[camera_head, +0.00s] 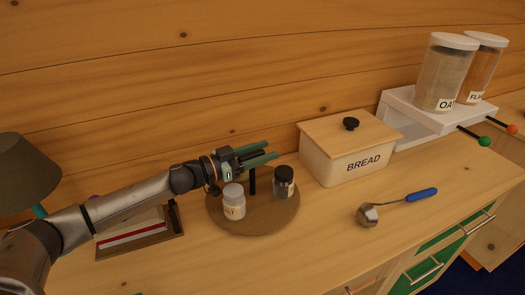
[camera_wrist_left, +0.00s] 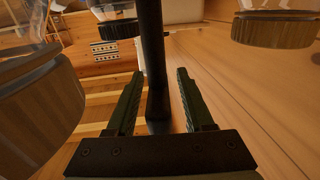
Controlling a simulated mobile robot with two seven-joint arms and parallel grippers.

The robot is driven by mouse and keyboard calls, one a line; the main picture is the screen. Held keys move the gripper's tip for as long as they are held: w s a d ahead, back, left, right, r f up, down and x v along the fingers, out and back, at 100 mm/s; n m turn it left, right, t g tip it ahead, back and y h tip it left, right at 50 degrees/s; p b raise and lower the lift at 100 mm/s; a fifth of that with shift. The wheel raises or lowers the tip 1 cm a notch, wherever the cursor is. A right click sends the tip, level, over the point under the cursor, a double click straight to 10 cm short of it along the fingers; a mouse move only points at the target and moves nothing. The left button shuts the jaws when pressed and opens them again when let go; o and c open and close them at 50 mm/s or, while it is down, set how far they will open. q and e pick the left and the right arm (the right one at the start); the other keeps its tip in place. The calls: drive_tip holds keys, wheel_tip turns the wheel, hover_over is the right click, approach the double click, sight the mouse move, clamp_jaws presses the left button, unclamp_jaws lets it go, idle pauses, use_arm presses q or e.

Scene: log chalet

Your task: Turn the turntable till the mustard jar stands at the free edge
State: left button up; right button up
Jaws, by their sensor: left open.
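The round brown turntable (camera_head: 262,224) stands on the counter with a black upright post (camera_head: 252,182) on it. A white-lidded pale jar (camera_head: 233,208) stands at its front left; its label is only partly readable. A dark jar (camera_head: 284,182) stands at its right. I cannot read a mustard label on any jar; my arm may hide another jar behind it. My left gripper (camera_head: 271,151) is open above the turntable's back. In the left wrist view the post (camera_wrist_left: 155,70) shows between its open fingers, with parts of jars around. My right gripper is not in view.
A bread bin (camera_head: 345,168) stands right of the turntable, with a blue-handled ladle (camera_head: 369,214) in front of it. A white stand (camera_head: 425,118) holds two canisters at the back right. A framed item (camera_head: 140,238) and a dark lampshade (camera_head: 22,167) are at left.

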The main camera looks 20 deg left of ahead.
use_arm(q)
drive_tip(key=shift+c, duration=0.3)
clamp_jaws()
idle(1.1)
